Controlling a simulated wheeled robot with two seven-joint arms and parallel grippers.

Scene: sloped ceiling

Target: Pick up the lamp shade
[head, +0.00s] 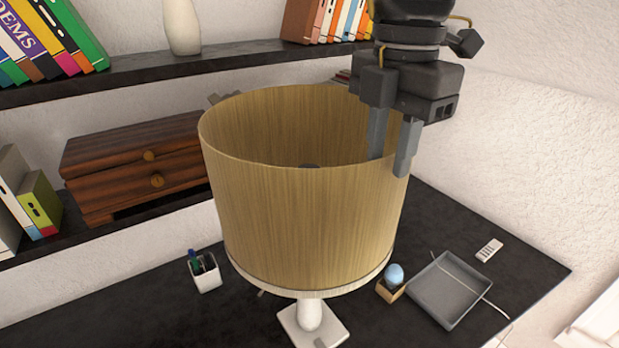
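The lamp shade (305,220) is a large tan, wood-grained drum, open at the top, in the middle of the head view. It stands upright above a white lamp base (311,318) on the dark desk; the shade hides most of the base. My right gripper (391,165) points down at the shade's right rim. One finger is inside the rim and the other outside, with a visible gap between them. Whether either finger touches the wall cannot be told. I cannot make out my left gripper.
On the desk (130,318) are a white pen cup (205,275), a blue egg-like object (394,273) in a small box, a grey tray (448,290) and a white remote (489,250). A wooden drawer box (135,165) and bookshelves (215,62) stand behind.

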